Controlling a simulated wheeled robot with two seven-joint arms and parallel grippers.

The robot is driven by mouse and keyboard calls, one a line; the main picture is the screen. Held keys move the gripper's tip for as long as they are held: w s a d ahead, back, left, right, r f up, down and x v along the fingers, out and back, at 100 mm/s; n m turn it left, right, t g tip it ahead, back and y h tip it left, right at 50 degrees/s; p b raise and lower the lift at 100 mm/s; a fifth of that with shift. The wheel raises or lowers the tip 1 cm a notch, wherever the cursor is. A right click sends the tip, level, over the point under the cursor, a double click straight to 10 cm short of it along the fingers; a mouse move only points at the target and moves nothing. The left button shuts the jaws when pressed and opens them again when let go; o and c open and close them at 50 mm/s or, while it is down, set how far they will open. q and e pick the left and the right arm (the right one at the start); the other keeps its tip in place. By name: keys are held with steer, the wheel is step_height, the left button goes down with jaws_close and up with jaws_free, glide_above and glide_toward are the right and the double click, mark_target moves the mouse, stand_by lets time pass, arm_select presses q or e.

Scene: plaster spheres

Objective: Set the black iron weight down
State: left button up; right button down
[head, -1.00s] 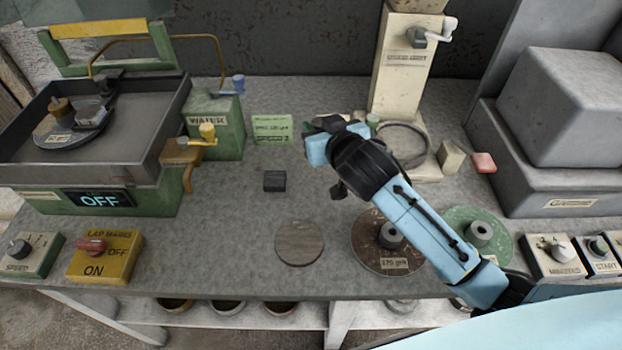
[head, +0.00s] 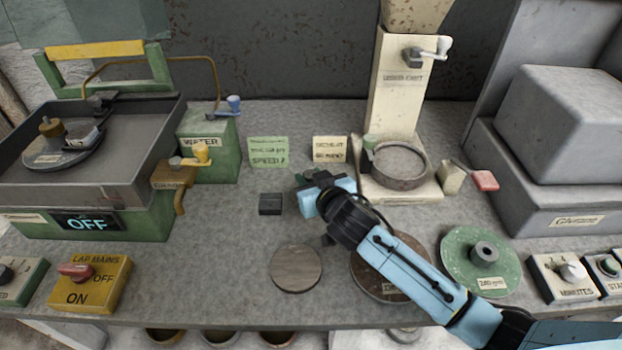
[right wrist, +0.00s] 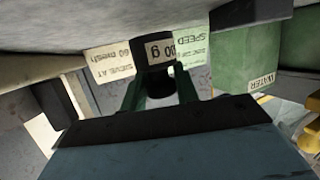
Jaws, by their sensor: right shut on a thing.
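The black iron weight (right wrist: 155,78) shows in the right wrist view as a dark body with a pale label ending in "00 g". It sits between the green fingers of my right gripper (right wrist: 158,92), which is shut on it. In the head view my right gripper (head: 314,178) is over the middle of the bench, in front of the small cards. There the weight is mostly hidden by the gripper, and I cannot tell its gap to the bench. My left gripper is not in view.
A small dark block (head: 270,204) lies just left of my gripper. A round grey-brown disc (head: 296,268) lies in front, with a brown disc (head: 372,275) partly under my arm and a green disc (head: 480,262) right. A round sieve (head: 400,180) stands behind right.

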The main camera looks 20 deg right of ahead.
steer(key=shift+r, duration=0.1)
steer(key=shift+s+f+b, duration=0.2)
steer(key=shift+f+b, duration=0.1)
steer(key=shift+f, duration=0.35)
steer(key=c, duration=1.2)
jaws_free()
steer(key=shift+f, duration=0.2)
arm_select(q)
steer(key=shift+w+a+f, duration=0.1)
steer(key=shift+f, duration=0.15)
arm_select(e)
steer(key=shift+o, duration=0.7)
steer(key=shift+s+a, duration=0.1)
steer(key=shift+r+p, duration=0.4)
steer(key=shift+r, duration=0.15)
steer(key=v, duration=0.3)
steer(key=p+v, duration=0.1)
steer(key=v, duration=0.6)
steer(key=shift+s+r, duration=0.2)
steer(key=shift+r, duration=0.3)
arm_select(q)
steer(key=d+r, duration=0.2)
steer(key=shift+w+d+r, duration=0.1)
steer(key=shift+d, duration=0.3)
arm_select(e)
steer(key=shift+s+r, duration=0.15)
steer(key=shift+s, duration=0.25)
